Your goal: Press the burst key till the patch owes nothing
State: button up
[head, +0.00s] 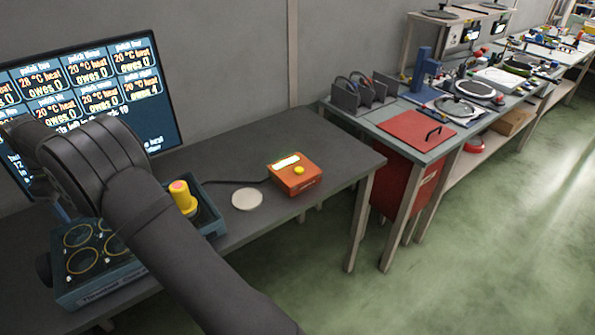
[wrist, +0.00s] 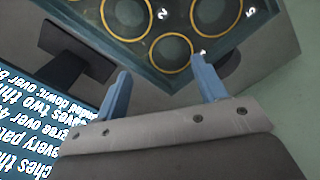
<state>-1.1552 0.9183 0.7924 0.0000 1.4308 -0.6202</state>
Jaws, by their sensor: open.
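A monitor (head: 150,100) at the left shows rows of patches with "20 °C heat" and "owes" figures. Most legible figures look like 0; the lower right one looks like 4. A dark blue box (head: 100,295) with yellow-ringed patches stands at the lower left; it also shows in the wrist view (wrist: 143,57). An orange box (head: 302,183) with a yellow button (head: 299,170) and a lit display sits on the table. I cannot tell whether this button is the burst key. My gripper (wrist: 162,85) is open and empty near the ringed box. My arm hides part of that box and the monitor.
A yellow post with a pink top (head: 183,197) stands in a dark blue tray (head: 214,222). A pale disc (head: 247,199) lies near the orange box, whose cable runs left. A red panel with a handle (head: 417,130) lies on the right-hand bench.

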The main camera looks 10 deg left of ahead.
grip_shut()
dwell(0.3)
dwell(1.5)
